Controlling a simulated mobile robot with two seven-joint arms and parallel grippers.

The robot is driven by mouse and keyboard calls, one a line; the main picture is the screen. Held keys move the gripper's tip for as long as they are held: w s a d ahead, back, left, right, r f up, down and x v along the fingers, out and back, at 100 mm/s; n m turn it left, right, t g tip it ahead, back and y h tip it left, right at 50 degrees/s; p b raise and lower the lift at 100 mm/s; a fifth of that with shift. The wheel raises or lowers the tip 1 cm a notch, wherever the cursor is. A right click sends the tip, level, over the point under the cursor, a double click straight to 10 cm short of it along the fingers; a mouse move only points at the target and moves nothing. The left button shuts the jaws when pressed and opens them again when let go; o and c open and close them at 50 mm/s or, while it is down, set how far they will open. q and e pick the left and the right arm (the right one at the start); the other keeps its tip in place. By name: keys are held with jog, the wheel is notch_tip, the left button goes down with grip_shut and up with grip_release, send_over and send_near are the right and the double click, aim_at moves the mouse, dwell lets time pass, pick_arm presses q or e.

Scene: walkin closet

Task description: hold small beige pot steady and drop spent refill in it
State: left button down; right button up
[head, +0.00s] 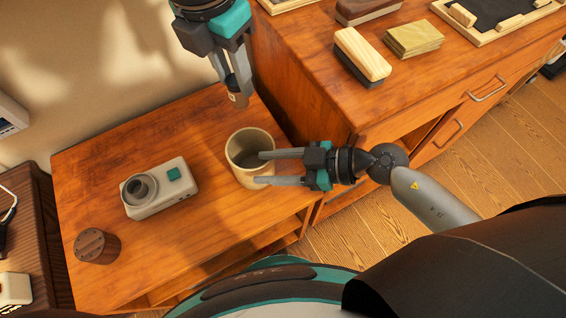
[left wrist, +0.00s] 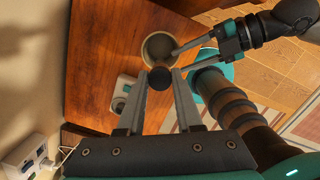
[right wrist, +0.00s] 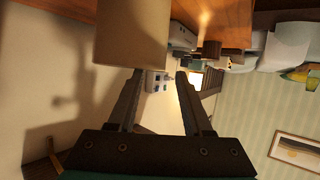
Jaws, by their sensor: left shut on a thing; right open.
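The small beige pot (head: 236,168) stands upright near the right end of the low wooden table; it also shows in the left wrist view (left wrist: 147,56) and the right wrist view (right wrist: 133,30). My left gripper (head: 237,96) is shut on a small dark piece (left wrist: 159,78), seemingly the spent refill, above and behind the pot in the head view. The left wrist view shows its round dark end overlapping the pot's near rim. My right gripper (head: 262,168) is open at the pot's right side, its fingers overlapping the pot in the head view. Contact cannot be told.
A grey-white device (head: 160,188) with a round dial and a brown round block (head: 97,246) sit on the low table (head: 200,130). A taller cabinet (head: 310,80) at the right holds a wooden brush (head: 362,55) and stacked blocks (head: 413,39).

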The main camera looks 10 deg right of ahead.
aim_at(256, 170)
jog(key=shift+x, duration=2.3)
grip_shut()
jog(key=shift+s+d+f, duration=0.1)
jog(key=shift+f, duration=0.1)
